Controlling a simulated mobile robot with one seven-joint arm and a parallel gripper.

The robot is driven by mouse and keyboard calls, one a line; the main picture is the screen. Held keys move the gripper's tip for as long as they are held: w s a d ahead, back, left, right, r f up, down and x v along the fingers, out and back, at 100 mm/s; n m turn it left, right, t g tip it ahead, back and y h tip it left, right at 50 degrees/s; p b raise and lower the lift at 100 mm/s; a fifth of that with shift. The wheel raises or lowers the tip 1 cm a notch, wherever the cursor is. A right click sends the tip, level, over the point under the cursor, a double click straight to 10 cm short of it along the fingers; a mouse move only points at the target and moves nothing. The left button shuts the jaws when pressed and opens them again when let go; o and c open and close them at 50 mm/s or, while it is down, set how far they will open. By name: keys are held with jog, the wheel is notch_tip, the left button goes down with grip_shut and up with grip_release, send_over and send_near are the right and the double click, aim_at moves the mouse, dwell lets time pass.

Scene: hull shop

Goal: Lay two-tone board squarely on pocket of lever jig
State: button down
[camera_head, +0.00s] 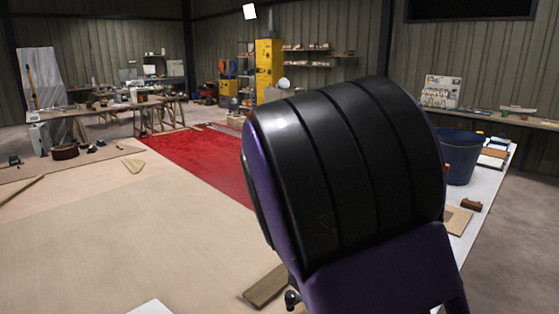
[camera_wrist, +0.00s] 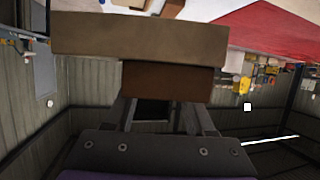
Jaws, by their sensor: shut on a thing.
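The two-tone board is in my gripper (camera_wrist: 163,112), crossing the upper middle of the wrist view. Its wide grey-brown part (camera_wrist: 138,40) lies beyond a smaller, darker brown part (camera_wrist: 166,82) between the fingers. My gripper is shut on it. In the head view my arm hides the gripper. A grey-brown wooden piece (camera_head: 264,288) shows at the arm's lower left, probably the board's end, with a small dark knobbed part beside it that I cannot identify. I cannot make out the lever jig or its pocket for sure.
A white-topped table (camera_head: 484,190) at right holds a blue bucket (camera_head: 458,157), a brown block (camera_head: 471,204) and a tan flat piece (camera_head: 459,219), partly hidden by my arm. A red floor area (camera_head: 195,160) lies left of the arm. A cluttered workbench (camera_head: 120,106) stands further back.

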jog(key=shift+s+a+f+n+t+y+b, duration=0.2)
jog(key=shift+s+a+f+n+t+y, duration=0.15)
jog(key=shift+a+n+y, duration=0.25)
jog(key=shift+s+a+f+n+t+y+b, duration=0.2)
jog(key=shift+s+a+f+n+y, duration=0.1)
jog(key=shift+s+a+n+y, duration=0.25)
jog(key=shift+s+a+f+n+t+y+b, duration=0.15)
jog(key=shift+s+a+f+n+t+y, duration=0.25)
jog(key=shift+y, duration=0.35)
jog(key=shift+w+a, duration=0.15)
